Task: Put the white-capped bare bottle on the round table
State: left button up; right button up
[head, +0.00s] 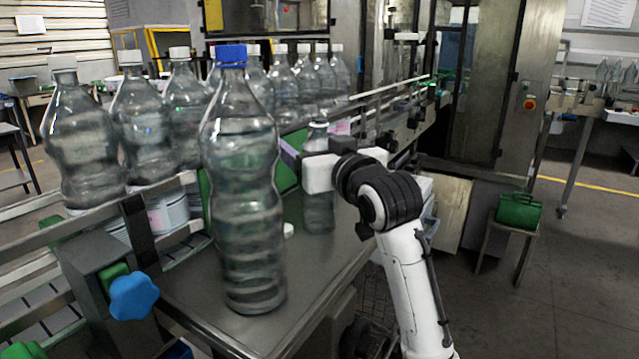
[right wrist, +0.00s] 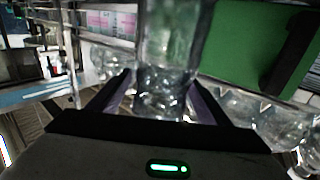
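A clear bottle with a pale cap (head: 318,215) and no label that I can see stands at the right side of the steel table (head: 225,325). My right gripper (head: 304,165) reaches it from the right, around its upper part. In the right wrist view the same bottle (right wrist: 165,95) fills the gap between the two fingers, which appear closed against its sides. The gripper hides part of the bottle. My left gripper is not in view. I cannot make out a round table in either view.
A large blue-capped bottle (head: 242,200) stands close in front on the steel table. Several white-capped bottles (head: 145,125) line the conveyor behind the rail. A blue knob (head: 133,295) sticks out at the left front. A green case (head: 519,210) sits on a stand at the right, with open floor around.

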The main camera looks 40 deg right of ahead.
grip_shut()
jog(key=shift+r, duration=0.15)
